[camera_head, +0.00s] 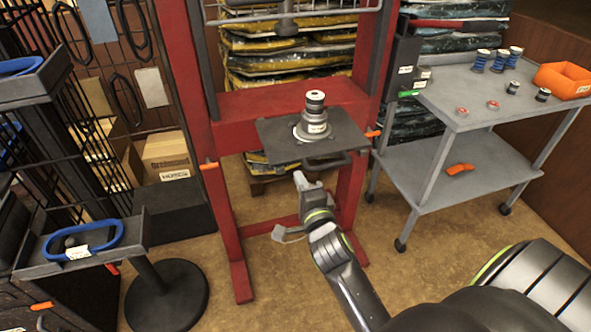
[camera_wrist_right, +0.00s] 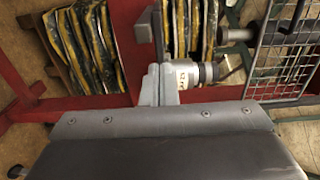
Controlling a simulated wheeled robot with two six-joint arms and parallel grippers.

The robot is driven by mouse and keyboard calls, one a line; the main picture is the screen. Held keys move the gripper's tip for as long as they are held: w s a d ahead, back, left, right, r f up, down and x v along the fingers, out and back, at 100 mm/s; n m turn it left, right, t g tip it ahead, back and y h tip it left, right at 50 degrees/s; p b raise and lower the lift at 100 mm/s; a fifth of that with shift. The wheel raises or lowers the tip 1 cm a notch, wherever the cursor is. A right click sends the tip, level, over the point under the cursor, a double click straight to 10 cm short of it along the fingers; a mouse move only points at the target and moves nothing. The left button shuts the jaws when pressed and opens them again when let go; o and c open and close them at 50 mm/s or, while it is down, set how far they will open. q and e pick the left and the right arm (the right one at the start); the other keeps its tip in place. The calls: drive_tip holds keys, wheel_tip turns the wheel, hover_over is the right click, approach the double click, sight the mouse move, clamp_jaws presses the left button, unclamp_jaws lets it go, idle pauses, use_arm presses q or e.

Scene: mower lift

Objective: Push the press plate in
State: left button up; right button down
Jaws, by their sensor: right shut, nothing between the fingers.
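The press plate (camera_head: 350,140) is a dark flat plate sticking out toward me from the red press frame (camera_head: 240,103). A dark handle bar (camera_head: 328,165) hangs at its front edge. A stepped grey stack of round parts (camera_head: 314,120) with a pale label stands upright on the plate. My right gripper (camera_head: 301,181) is shut and empty, just below and in front of the plate's front edge. In the right wrist view its fingers (camera_wrist_right: 160,80) are together, and the labelled stack (camera_wrist_right: 190,74) shows beside them. I cannot tell whether they touch the plate. My left gripper is not in view.
Orange pins (camera_head: 209,166) sit on the frame's posts. A grey cart (camera_head: 450,105) with an orange bin (camera_head: 563,80) stands at the right. A stand with a blue-rimmed tray (camera_head: 82,240) is at the left. Open floor lies in front of the press.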

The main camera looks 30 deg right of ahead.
sight(291, 163)
drive_tip(key=shift+p+x, duration=0.35)
drive_tip(key=shift+x, duration=1.7)
drive_tip(key=shift+w+f+b, duration=0.1)
drive_tip(key=shift+w+b, duration=0.15)
drive_tip(key=shift+b, duration=0.1)
drive_tip(key=b+x, duration=0.2)
drive_tip(key=x, duration=0.2)
drive_tip(key=shift+w+d, duration=0.15)
drive_tip(key=shift+w, duration=0.1)
drive_tip(key=shift+s, duration=0.15)
